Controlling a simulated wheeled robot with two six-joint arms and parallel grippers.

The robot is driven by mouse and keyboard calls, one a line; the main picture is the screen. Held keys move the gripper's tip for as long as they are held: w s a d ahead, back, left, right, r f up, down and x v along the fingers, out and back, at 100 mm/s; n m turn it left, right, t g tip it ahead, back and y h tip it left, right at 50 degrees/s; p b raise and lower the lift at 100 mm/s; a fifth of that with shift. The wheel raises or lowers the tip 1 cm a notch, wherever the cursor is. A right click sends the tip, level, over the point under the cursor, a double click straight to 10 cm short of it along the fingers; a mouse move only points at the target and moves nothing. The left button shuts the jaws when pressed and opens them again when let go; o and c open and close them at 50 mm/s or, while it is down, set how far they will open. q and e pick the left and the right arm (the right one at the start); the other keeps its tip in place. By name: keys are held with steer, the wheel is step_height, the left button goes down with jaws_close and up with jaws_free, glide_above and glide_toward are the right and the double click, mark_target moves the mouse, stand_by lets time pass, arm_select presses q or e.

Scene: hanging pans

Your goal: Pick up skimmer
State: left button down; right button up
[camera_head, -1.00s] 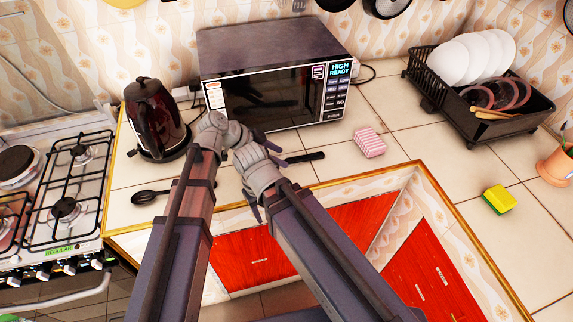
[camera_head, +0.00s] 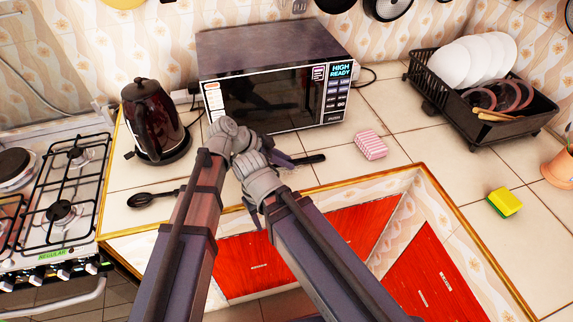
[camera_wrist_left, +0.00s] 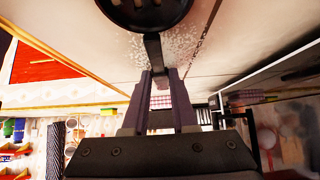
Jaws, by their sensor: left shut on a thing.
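My left gripper (camera_head: 285,160) is over the counter in front of the microwave, its fingers pointing right. In the left wrist view its fingers (camera_wrist_left: 164,92) are shut on the black handle of the skimmer (camera_wrist_left: 148,12). The skimmer's round dark head is cut off at the top edge of that view. In the head view a black handle (camera_head: 311,159) sticks out to the right of the fingers. My right arm's wrist is beside the left one, and its fingers are mostly hidden.
A black spoon-like utensil (camera_head: 150,199) lies left of my arms. The kettle (camera_head: 153,120), microwave (camera_head: 272,75), pink striped block (camera_head: 371,145), dish rack (camera_head: 480,130) and yellow-green sponge (camera_head: 505,202) stand around. The stove (camera_head: 60,205) is at left. The right counter has free room.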

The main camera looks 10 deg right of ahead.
arm_select(q)
steer(key=shift+r, duration=0.15)
stand_by(0.4)
step_height(320, 180, up, 10)
steer(key=p, duration=1)
steer(key=shift+f, duration=0.25)
stand_by(1.0)
step_height(320, 180, down, 5)
steer(key=b, duration=0.5)
step_height(320, 180, down, 4)
steer(key=b, duration=0.4)
steer(key=shift+f+b, duration=0.2)
steer(key=shift+b, duration=0.1)
